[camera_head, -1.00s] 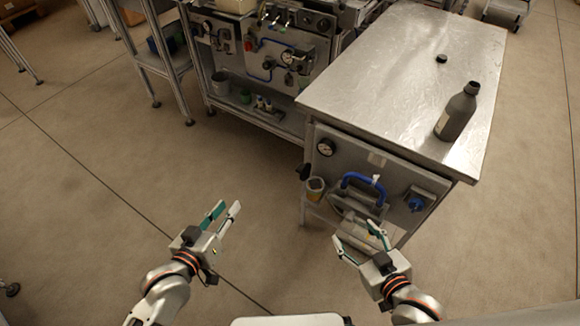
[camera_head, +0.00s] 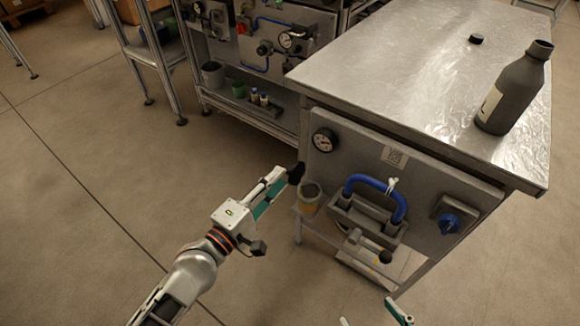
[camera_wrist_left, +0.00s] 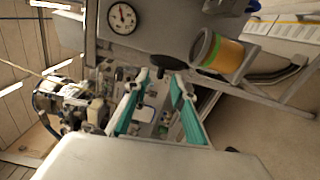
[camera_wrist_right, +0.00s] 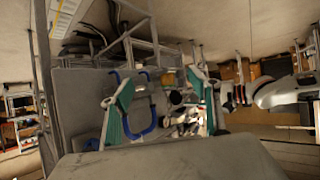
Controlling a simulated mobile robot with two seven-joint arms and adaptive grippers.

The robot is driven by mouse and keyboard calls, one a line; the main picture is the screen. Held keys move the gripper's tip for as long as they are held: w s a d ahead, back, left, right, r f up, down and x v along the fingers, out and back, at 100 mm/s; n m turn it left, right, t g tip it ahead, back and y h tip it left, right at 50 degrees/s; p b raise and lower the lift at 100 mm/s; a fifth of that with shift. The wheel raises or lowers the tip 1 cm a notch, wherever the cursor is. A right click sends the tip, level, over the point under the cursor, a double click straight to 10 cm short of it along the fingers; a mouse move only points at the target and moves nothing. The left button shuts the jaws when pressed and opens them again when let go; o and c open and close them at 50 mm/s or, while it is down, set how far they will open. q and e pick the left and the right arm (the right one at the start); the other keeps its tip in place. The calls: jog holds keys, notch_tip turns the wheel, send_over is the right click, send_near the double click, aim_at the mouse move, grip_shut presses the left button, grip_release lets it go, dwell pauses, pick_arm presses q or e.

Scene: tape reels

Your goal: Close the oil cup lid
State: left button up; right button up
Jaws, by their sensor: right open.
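The oil cup (camera_head: 308,198), a small clear cup with amber oil, is mounted at the left edge of the grey machine panel. Its dark lid (camera_head: 296,173) stands open beside the cup's mouth. The left wrist view shows the amber cup (camera_wrist_left: 224,55) at upper right and the dark lid (camera_wrist_left: 168,63) just ahead of the fingertips. My left gripper (camera_head: 278,180) is partly open, its tips close to the lid; whether they touch it I cannot tell. My right gripper (camera_head: 370,314) is open and empty at the bottom edge, below the panel.
A dark bottle (camera_head: 515,90) and a small black cap (camera_head: 476,39) are on the metal tabletop (camera_head: 400,70). The floor at left is clear.

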aim_at(290, 166)
pick_arm(q)
jog(key=x, duration=0.5)
jog(key=shift+w+d+f+b, duration=0.15)
jog(key=shift+w+b, duration=0.05)
jog(key=shift+b, duration=0.2)
jog(key=shift+w+d, duration=0.1)
jog(key=shift+w, duration=0.05)
jog(key=shift+c, duration=0.4)
grip_shut()
